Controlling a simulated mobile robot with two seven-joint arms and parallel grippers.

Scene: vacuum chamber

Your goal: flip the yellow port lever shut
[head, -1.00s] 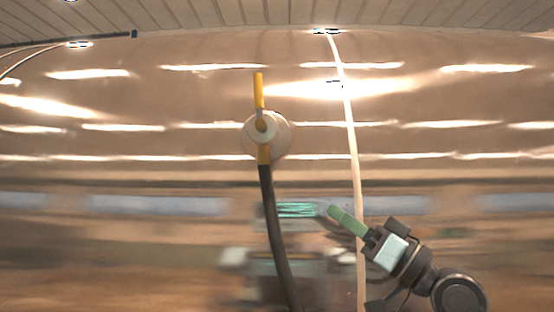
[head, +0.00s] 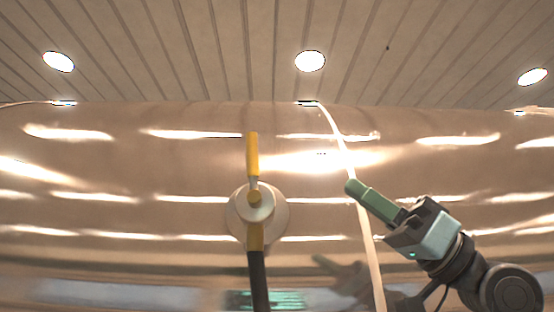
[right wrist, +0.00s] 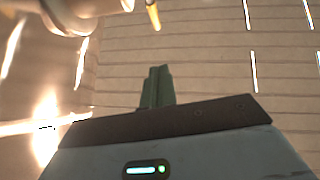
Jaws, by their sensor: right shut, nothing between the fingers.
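The yellow port lever (head: 252,155) stands upright above a round, pale port (head: 257,212) on the shiny curved chamber wall. A dark hose hangs from a yellow fitting (head: 255,236) under the port. My right gripper (head: 352,187) is shut and empty, to the right of the lever and a little below its top, with a clear gap between them. In the right wrist view its green fingers (right wrist: 156,75) are together, and the lever's yellow tip (right wrist: 153,15) shows above them near the top edge. My left gripper is not in view.
A dark hose (head: 258,280) drops from the port. The wall between gripper and lever is clear. A slatted ceiling with round lamps (head: 310,61) is above.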

